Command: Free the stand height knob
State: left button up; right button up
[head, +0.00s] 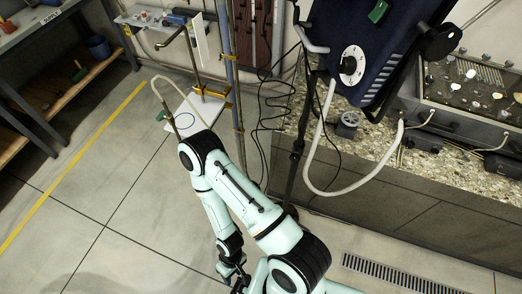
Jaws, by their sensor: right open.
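A blue panel unit (375,30) leans at the upper right, with a white dial (352,62) on its face and a large black knob (440,42) on its right side. A stand with brass-coloured rods (208,92) stands left of centre on a white base plate (197,112). I cannot tell for sure which part is the stand height knob. My right gripper (236,275) hangs low at the bottom centre, open, apart from the stand and the blue unit, with nothing seen between its fingers. My left gripper is out of view.
A workbench (50,30) stands at the upper left. The tiled floor at the left is clear.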

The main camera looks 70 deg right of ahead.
aim_at(295, 158)
jog(key=i+z, duration=0.3)
jog(key=z, duration=0.15)
jog(key=i+j+z, duration=0.15)
jog(key=z, duration=0.3)
jog(key=i+j+z, duration=0.25)
jog(key=z, duration=0.2)
jog(key=i+j+z, duration=0.1)
jog(key=z, duration=0.3)
jog(key=i+j+z, duration=0.15)
jog(key=z, duration=0.2)
jog(key=i+j+z, duration=0.1)
jog(key=z, duration=0.3)
jog(key=j+z, duration=0.2)
jog(key=z, duration=0.2)
jog(key=i+j, duration=0.05)
